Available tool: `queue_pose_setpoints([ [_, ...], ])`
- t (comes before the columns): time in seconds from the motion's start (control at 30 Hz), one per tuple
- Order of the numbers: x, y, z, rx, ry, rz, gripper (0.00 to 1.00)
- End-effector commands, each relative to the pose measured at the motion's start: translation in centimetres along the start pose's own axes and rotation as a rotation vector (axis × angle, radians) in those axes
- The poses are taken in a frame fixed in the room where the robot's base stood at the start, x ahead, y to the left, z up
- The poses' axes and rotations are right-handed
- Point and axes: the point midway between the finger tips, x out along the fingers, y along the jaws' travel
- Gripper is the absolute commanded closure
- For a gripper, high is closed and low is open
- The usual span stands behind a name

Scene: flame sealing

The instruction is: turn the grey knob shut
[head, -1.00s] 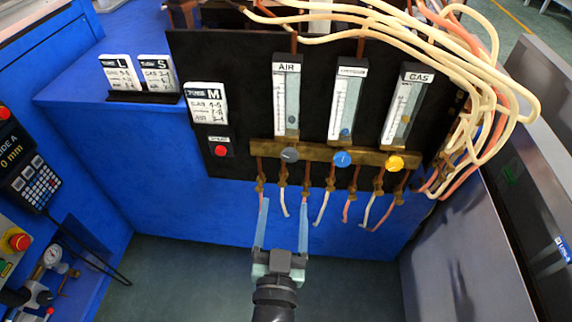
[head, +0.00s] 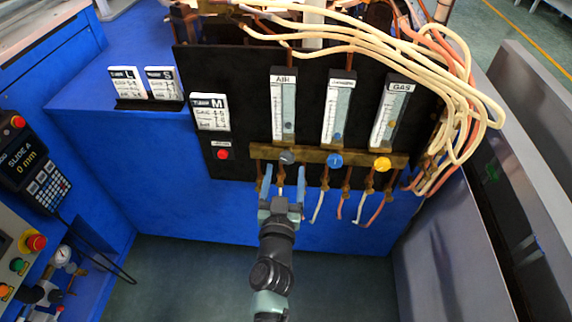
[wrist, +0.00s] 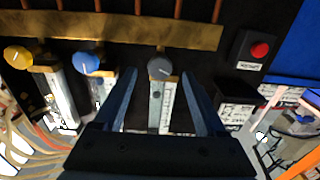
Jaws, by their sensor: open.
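The grey knob (head: 287,157) sits on the brass bar below the AIR flow tube (head: 283,105). It also shows in the wrist view (wrist: 160,68), between my open fingers and a little beyond their tips. My gripper (head: 283,170) is open and empty, just below the knob in the head view, its two blue fingers pointing up at the bar. In the wrist view the fingers of my gripper (wrist: 160,75) stand well apart, one on each side of the knob. I see no contact with the knob.
A blue knob (head: 335,160) and a yellow knob (head: 382,164) sit to the right on the brass bar (head: 360,157). A red button (head: 222,154) is to the left. Thin copper pipes and hoses hang below the bar. Pale hoses (head: 460,95) loop at the right.

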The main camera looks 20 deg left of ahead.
Motion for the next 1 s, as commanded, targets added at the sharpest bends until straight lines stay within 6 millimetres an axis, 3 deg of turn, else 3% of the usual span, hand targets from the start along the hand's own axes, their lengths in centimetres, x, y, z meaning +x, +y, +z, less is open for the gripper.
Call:
queue_pose_setpoints([
  [0.2,2.5,0.0,0.1,-0.001,0.001,-0.001,0.26],
  [0.63,3.1,0.0,0.0,0.001,0.0,0.0,0.26],
  [1.0,3.1,0.0,0.0,0.001,0.0,0.0,0.93],
])
